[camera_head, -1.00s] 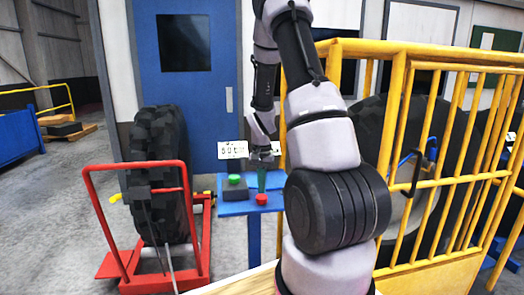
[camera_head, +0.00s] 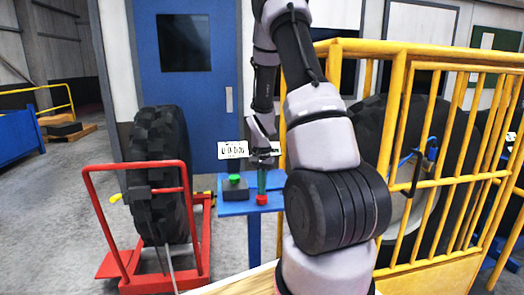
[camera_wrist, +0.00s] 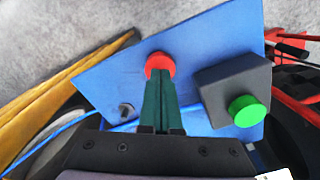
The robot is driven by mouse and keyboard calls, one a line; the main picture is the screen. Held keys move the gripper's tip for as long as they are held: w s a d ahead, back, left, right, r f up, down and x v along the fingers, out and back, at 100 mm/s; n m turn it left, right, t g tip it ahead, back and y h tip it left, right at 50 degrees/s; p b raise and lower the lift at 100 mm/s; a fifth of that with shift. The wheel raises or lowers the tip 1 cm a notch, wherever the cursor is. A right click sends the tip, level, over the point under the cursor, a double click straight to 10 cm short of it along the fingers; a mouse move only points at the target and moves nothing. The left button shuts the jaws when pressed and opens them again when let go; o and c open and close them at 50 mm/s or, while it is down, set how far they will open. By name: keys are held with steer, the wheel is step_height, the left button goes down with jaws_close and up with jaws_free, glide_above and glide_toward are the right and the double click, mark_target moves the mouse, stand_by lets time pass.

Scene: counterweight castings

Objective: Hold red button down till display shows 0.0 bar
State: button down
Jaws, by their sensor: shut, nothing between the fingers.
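The red button (camera_head: 262,199) sits at the front of a blue stand (camera_head: 237,208). It also shows in the wrist view (camera_wrist: 160,63). My gripper (camera_head: 262,190) is shut and empty, its dark green fingers pointing down at the button. In the wrist view the fingertips (camera_wrist: 160,76) overlap the button's near part. I cannot tell whether they touch it or whether it is pressed in. The white display (camera_head: 233,150) stands behind the stand, partly covered at its right by my gripper. Its dark characters are too small to read surely.
A green button (camera_head: 234,178) on a dark box (camera_wrist: 236,85) is close to the right of my fingers in the wrist view. A red trolley (camera_head: 185,205) with a tyre (camera_head: 158,160) stands left. A yellow cage (camera_head: 430,100) stands right, close to my arm.

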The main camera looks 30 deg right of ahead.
steer(key=shift+f, duration=0.85)
stand_by(7.2)
